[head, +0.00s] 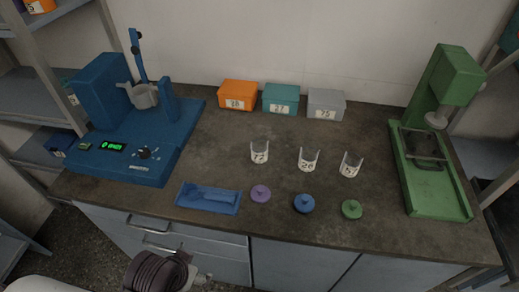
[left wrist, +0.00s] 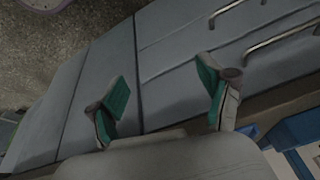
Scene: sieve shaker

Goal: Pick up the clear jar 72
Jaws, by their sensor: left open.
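The clear jar 72 (head: 259,152) stands upright and open-topped on the dark bench, the leftmost in a row of three clear jars. Its white label faces the front. My left gripper (left wrist: 163,88) is open and empty in the left wrist view, its green-padded fingers spread in front of the grey cabinet fronts. No jar shows in that view. In the head view, a dark part of my arm (head: 158,272) is low in front of the bench, well short of the jar. My right gripper is not in view.
Two other clear jars (head: 308,159) (head: 351,164) stand right of it. Purple (head: 260,193), blue (head: 304,204) and green (head: 351,209) lids and a blue tray (head: 208,198) lie in front. A blue machine (head: 130,140) is left, a green one (head: 430,170) right; boxes (head: 280,98) stand behind.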

